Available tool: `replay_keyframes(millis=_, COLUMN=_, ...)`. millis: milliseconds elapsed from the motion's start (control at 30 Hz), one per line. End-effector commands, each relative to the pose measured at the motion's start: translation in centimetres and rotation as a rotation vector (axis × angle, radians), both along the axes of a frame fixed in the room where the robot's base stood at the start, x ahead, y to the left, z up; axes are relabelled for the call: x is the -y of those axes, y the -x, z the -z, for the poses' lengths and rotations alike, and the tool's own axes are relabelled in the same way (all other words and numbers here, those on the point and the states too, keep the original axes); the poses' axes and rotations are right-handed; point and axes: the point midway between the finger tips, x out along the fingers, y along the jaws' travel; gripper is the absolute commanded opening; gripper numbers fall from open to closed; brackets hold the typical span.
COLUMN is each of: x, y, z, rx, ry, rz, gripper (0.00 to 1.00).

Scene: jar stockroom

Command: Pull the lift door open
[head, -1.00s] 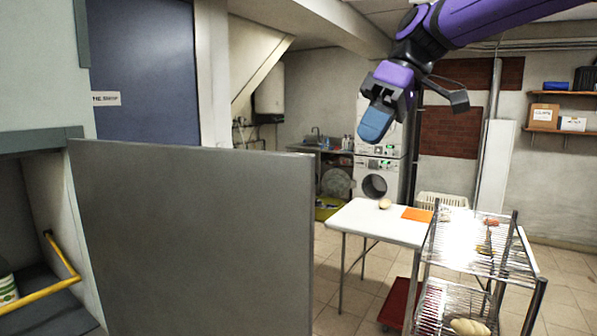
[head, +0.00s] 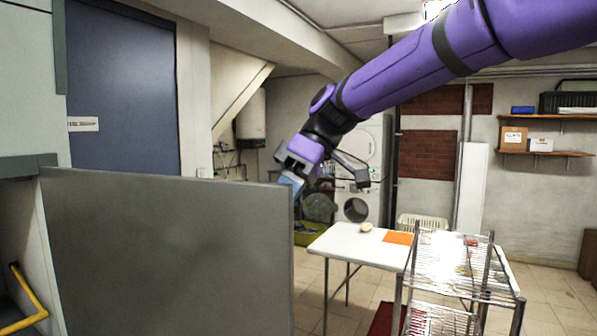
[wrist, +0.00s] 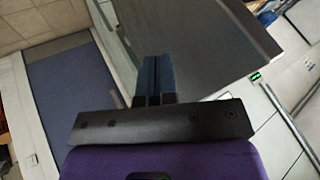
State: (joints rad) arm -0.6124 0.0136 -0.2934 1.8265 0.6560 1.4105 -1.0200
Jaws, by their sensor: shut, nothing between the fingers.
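The lift door (head: 165,255) is a plain grey panel at the left of the head view. It stands swung out from the lift opening at the far left, so part of the inside shows. My gripper (head: 291,183) is at the panel's upper right corner, with its blue fingertips partly hidden by the panel's edge. In the wrist view the two fingers (wrist: 154,75) are together and empty, with the grey door panel (wrist: 215,45) close beyond them. I cannot tell whether they touch it.
A yellow bar (head: 28,305) shows inside the lift. A blue door (head: 122,90) is in the wall behind. A white table (head: 355,245) and a wire rack (head: 455,265) stand to the right, with tiled floor around them.

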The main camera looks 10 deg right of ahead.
Motion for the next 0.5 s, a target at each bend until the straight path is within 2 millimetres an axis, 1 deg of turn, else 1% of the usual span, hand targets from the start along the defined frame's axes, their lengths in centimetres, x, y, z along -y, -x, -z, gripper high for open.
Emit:
replay_keyframes(millis=33, x=-0.4, y=0.9, z=-0.1, rx=0.002, ry=-0.002, rz=-0.003, gripper=0.00)
replay_keyframes(millis=100, x=-0.9, y=1.8, z=-0.2, rx=0.001, ry=-0.001, rz=-0.003, gripper=0.00)
replay_keyframes(millis=200, x=-1.4, y=2.6, z=-0.1, rx=0.001, ry=-0.001, rz=-0.001, gripper=0.00)
replay_keyframes(millis=333, x=-1.7, y=3.3, z=-0.2, rx=0.001, ry=-0.001, rz=0.000, gripper=0.00)
replay_keyframes(millis=500, x=-1.8, y=3.5, z=-0.2, rx=0.000, ry=-0.001, rz=0.000, gripper=0.00)
